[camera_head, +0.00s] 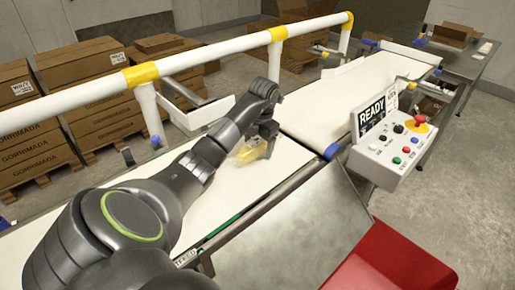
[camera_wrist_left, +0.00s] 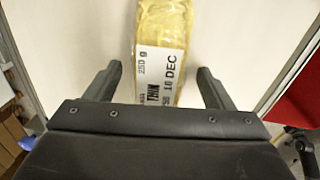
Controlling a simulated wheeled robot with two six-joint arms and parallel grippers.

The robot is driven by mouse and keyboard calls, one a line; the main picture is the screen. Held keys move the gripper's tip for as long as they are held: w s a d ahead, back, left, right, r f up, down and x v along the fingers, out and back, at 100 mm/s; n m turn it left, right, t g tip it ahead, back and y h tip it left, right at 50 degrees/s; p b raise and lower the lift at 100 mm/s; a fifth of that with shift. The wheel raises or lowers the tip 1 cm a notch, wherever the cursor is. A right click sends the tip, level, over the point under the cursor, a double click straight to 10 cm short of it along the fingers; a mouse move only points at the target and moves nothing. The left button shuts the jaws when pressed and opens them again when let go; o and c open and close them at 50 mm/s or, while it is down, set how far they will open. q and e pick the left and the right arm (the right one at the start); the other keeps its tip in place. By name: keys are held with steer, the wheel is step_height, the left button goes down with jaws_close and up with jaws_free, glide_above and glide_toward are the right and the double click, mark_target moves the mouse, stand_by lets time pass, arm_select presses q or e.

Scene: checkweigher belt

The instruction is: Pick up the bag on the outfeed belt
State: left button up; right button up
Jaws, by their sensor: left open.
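The bag (camera_head: 250,152) is yellow and lies on the white outfeed belt (camera_head: 262,180), partly hidden by my left gripper in the head view. In the left wrist view the bag (camera_wrist_left: 162,40) has a white label with "250 g", "THIN" and "10 DEC", and its upper end runs out of the frame. My left gripper (camera_wrist_left: 158,82) is open, with one finger on each side of the bag's near end and a gap on both sides. In the head view the left gripper (camera_head: 262,140) is over the bag. My right gripper is not in view.
A white guard rail with yellow joints (camera_head: 200,58) runs along the far side of the belts. A control box (camera_head: 393,150) and a READY display (camera_head: 372,112) stand at the right. A red bin (camera_head: 390,262) is at the front right. Cardboard boxes (camera_head: 85,75) are stacked behind the rail.

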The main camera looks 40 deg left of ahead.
arm_select(q)
steer(key=shift+f, duration=0.15)
steer(key=c, duration=1.2)
steer(key=shift+c, duration=0.2)
